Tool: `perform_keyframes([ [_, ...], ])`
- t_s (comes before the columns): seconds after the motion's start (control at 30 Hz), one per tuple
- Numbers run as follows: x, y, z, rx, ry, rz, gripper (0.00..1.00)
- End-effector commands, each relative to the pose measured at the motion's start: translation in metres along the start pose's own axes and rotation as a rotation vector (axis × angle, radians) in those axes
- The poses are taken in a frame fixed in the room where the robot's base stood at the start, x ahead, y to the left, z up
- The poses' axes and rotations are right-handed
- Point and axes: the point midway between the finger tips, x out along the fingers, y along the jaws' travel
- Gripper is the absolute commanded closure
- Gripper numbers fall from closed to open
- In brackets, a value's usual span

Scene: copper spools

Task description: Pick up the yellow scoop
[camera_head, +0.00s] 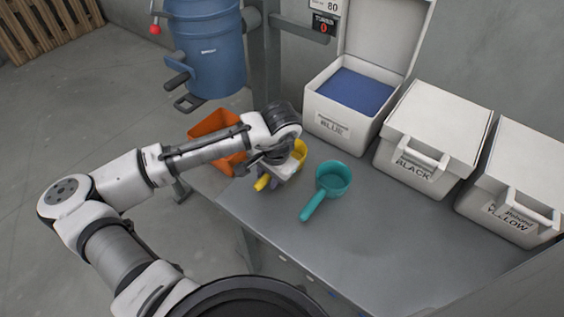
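The yellow scoop (300,152) is at the left end of the grey table, partly hidden behind my gripper. Its cup shows to the right of my wrist and its handle end (262,183) shows at the lower left. My gripper (270,182) is right over the scoop, pointing down. The fingers are mostly hidden by my wrist and too small to read, so I cannot tell whether they are closed on the handle or whether the scoop is off the table.
A teal scoop (332,178) lies just right of the yellow one. An open white bin of blue material (330,118) stands behind; closed bins marked black (411,168) and yellow (502,212) stand right. An orange container (205,124) is left. The table's front (400,265) is clear.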

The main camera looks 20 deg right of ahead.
Motion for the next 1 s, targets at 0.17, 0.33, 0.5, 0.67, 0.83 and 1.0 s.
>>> perform_keyframes([
  [0.17,0.0,0.0,0.0,0.0,0.0,0.0,0.8],
  [0.33,0.0,0.0,0.0,0.0,0.0,0.0,1.0],
  [0.5,0.0,0.0,0.0,0.0,0.0,0.0,1.0],
  [0.67,-0.001,0.0,0.0,0.0,0.001,0.0,1.0],
  [0.83,-0.011,-0.003,-0.001,-0.001,0.002,-0.002,1.0],
  [1.0,-0.041,-0.008,-0.001,-0.001,0.004,-0.002,1.0],
])
